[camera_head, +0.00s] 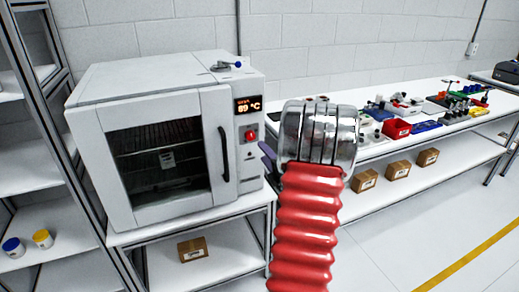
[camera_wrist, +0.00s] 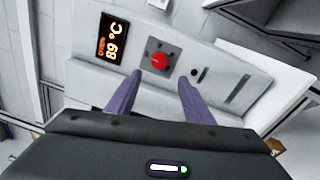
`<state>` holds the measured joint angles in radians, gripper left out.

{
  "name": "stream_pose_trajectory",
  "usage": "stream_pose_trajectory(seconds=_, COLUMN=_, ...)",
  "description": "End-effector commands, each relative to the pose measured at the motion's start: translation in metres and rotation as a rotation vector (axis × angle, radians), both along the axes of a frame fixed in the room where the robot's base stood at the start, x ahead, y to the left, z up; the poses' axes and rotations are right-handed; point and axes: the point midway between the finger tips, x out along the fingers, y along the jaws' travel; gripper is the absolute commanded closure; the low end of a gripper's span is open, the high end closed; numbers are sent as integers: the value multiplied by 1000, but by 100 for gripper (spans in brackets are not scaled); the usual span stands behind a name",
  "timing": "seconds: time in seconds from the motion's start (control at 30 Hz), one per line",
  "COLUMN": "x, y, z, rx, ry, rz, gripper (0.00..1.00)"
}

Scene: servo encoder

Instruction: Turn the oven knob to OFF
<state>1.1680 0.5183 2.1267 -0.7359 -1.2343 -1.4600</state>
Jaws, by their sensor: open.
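The white oven (camera_head: 152,78) stands on a bench at the left, its glass door closed. Its display (camera_head: 248,105) reads 89 °C and also shows in the wrist view (camera_wrist: 110,38). The red oven knob (camera_head: 250,135) is below the display, on a grey plate in the wrist view (camera_wrist: 160,62). The knob's pointing direction is too small to tell. My gripper (camera_wrist: 160,77) is open, its two purple fingers apart, with the knob between and just beyond the tips in the picture. In the head view my arm hides most of the gripper.
A small blue-ended lever (camera_head: 237,65) sits on top of the oven. The oven's dark door handle (camera_head: 224,154) is left of the knob. A long bench (camera_head: 400,143) with coloured bins and parts runs right. A shelf rack stands at far left; open floor is at lower right.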

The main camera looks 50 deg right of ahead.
Motion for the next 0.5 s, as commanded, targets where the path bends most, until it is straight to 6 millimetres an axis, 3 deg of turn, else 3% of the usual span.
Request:
stream_pose_trajectory(seconds=0.2, x=-21, y=11, z=-1, rx=0, ry=0, rz=0, gripper=53)
stream_pose_trajectory(seconds=0.5, x=-23, y=13, z=-1, rx=0, ry=0, rz=1, gripper=53)
